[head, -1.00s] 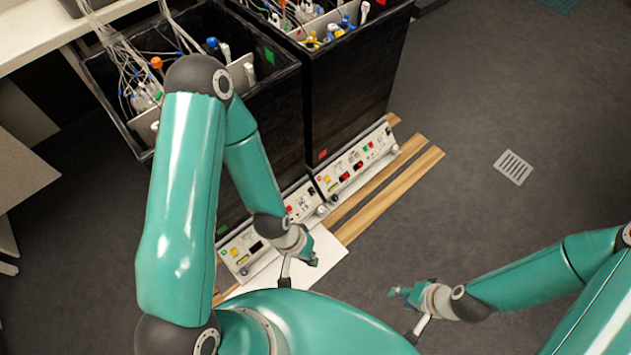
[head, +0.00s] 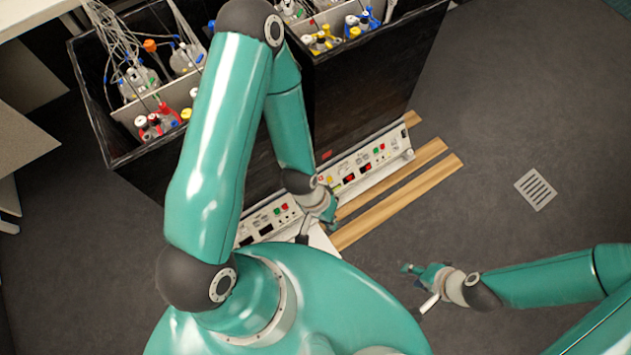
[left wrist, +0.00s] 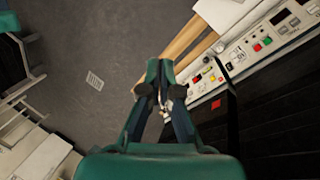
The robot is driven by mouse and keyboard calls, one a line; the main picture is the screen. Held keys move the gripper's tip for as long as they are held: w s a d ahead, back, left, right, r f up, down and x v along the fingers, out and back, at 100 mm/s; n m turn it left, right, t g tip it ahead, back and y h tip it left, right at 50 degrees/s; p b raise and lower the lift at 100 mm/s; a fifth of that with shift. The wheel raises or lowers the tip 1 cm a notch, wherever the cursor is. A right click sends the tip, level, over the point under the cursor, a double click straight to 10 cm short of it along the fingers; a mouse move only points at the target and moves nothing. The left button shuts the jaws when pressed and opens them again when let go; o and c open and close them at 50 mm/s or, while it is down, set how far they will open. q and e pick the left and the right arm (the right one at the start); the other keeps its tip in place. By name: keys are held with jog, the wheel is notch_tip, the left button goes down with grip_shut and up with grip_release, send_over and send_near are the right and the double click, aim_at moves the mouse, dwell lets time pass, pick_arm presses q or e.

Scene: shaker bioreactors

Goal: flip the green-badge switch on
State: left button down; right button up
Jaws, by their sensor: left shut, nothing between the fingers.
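Two white control panels front the dark bioreactor boxes: the left panel (head: 267,224) and the right panel (head: 365,165). Both show coloured buttons and displays. A red badge (head: 326,155) marks the right box and shows in the left wrist view (left wrist: 215,104). No green badge is visible now; my left arm covers part of the left box. The small switches cannot be told apart clearly. My left gripper (head: 330,216) is shut and empty, in front of where the panels meet; it also shows in the left wrist view (left wrist: 160,68). My right gripper (head: 408,269) is well away at right, its jaws unclear.
Bottles with coloured caps and tubing fill the left box (head: 120,150) and the right one. Wooden strips (head: 400,200) lie on the floor before the right panel. A white surface (head: 320,241) lies below the left gripper. A floor drain (head: 536,190) is at right; floor there is clear.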

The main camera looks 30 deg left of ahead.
pick_arm(q)
jog(key=w+a+f+n+y+b, duration=0.3)
jog(key=w+f+n+b, duration=0.1)
jog(key=f+b, duration=0.6)
jog(key=w+a+f+n+t+y+b, duration=0.1)
jog(key=w+a+f+n+y+b, duration=0.2)
jog(key=w+f+b, duration=0.4)
jog(key=w+a+f+n+t+y+b, duration=0.1)
jog(key=w+a+f+n+y+b, duration=0.2)
jog(key=f+b, duration=1)
notch_tip(320, 180, down, 9)
jog(key=shift+w+a+r+n+y, duration=0.1)
jog(key=shift+w+a+n+y, duration=0.3)
jog(key=shift+w+n+y, duration=0.6)
jog(key=shift+w, duration=0.15)
